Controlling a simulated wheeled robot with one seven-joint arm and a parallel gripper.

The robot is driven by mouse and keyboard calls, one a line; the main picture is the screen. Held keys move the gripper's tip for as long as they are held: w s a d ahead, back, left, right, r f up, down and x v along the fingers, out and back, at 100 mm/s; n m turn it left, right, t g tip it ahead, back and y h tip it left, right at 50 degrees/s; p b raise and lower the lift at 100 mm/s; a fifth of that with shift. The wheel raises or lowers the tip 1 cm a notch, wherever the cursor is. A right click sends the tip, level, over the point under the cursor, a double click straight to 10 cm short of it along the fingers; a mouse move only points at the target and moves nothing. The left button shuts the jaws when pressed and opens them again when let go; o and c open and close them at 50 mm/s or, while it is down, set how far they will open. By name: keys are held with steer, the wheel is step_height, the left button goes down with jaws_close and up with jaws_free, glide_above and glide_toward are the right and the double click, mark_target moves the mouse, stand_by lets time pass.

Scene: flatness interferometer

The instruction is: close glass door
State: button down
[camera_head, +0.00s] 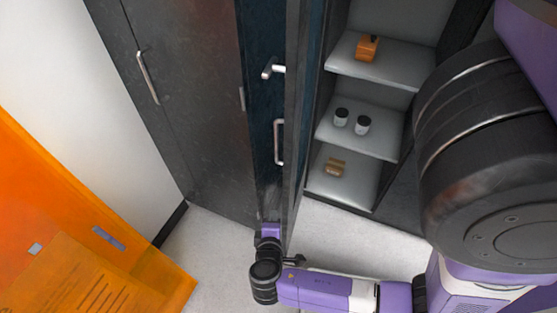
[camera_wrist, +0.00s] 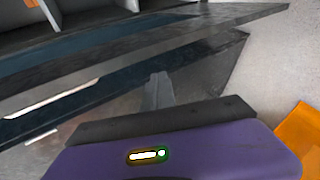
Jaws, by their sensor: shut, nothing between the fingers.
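The glass door (camera_head: 292,110) is a dark-framed panel standing open, seen nearly edge-on in front of the cabinet in the head view. A pale bar handle (camera_head: 279,142) shows beside its edge. In the wrist view, a long dark panel edge (camera_wrist: 190,32), likely this door, crosses the upper part. My gripper (camera_head: 269,226) is at the low end of the door in the head view. Its fingers (camera_wrist: 159,90) are shut and empty in the wrist view, close to the dark panels. Whether they touch the door cannot be told.
The open cabinet has grey shelves (camera_head: 372,72) holding an orange object (camera_head: 367,48), two dark-lidded jars (camera_head: 362,125) and a small brown item (camera_head: 333,167). A dark closed door with a handle (camera_head: 148,77) stands at left. An orange surface (camera_head: 90,250) lies at lower left. Pale floor (camera_head: 325,240) shows below.

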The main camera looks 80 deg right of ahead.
mark_target(281, 162)
steer(key=w+d+r+m+g+h, duration=0.3)
steer(key=r+m+g+h, duration=0.3)
steer(key=r, duration=0.6)
steer(key=shift+n+g+y, duration=0.4)
steer(key=shift+g+y, duration=0.1)
steer(key=shift+g, duration=0.2)
steer(key=p+x, duration=0.2)
steer(key=x, duration=0.8)
steer(key=shift+w+d, duration=0.1)
steer(key=shift+w, duration=0.05)
